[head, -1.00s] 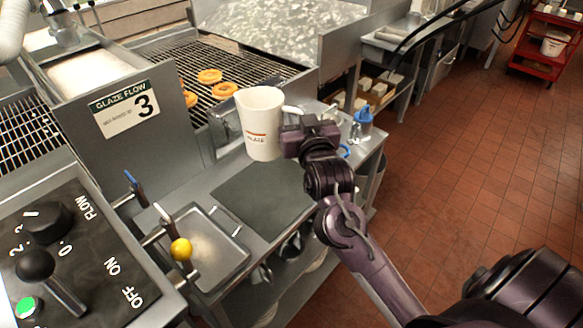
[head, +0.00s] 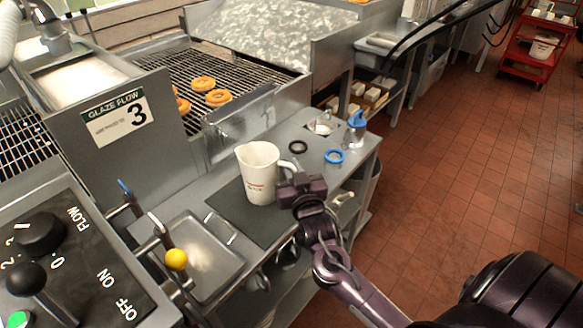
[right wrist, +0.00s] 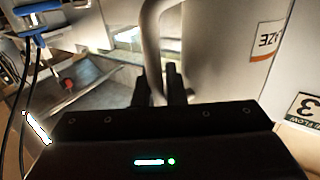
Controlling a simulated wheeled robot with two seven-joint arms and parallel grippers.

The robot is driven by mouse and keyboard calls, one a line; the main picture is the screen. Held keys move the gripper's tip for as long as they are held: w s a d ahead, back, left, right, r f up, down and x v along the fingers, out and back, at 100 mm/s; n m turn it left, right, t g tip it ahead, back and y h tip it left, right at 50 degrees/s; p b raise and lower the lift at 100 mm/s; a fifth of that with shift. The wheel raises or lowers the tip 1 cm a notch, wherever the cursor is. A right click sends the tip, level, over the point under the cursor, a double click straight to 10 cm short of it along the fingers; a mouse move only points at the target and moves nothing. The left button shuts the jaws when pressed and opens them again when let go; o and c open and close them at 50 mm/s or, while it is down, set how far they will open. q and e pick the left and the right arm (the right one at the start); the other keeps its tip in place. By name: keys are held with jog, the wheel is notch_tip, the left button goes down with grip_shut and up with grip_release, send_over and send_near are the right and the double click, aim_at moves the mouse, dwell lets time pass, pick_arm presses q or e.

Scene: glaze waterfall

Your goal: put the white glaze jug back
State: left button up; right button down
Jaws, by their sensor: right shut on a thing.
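The white glaze jug (head: 259,174) is upright, over or on the dark mat (head: 236,209) on the steel counter. I cannot tell for sure whether its base touches the mat. My right gripper (head: 297,184) is shut on the jug's handle, on the jug's right side. In the right wrist view the handle (right wrist: 152,40) runs down between the two fingers (right wrist: 160,88), with the jug's body (right wrist: 225,50) and its label to the right. My left gripper is not in view.
A steel tray (head: 203,258) lies left of the mat, near a yellow-knobbed lever (head: 176,260). A blue ring (head: 334,156), a dark ring (head: 298,147) and a blue-topped bottle (head: 356,130) are behind the jug. Donuts (head: 217,97) lie on the grate.

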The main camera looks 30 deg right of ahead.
jog(key=c, duration=1.5)
grip_release()
jog(key=shift+s, duration=0.25)
jog(key=b+v, duration=0.1)
jog(key=v, duration=1)
jog(key=shift+s+a, duration=0.1)
jog(key=shift+s, duration=0.15)
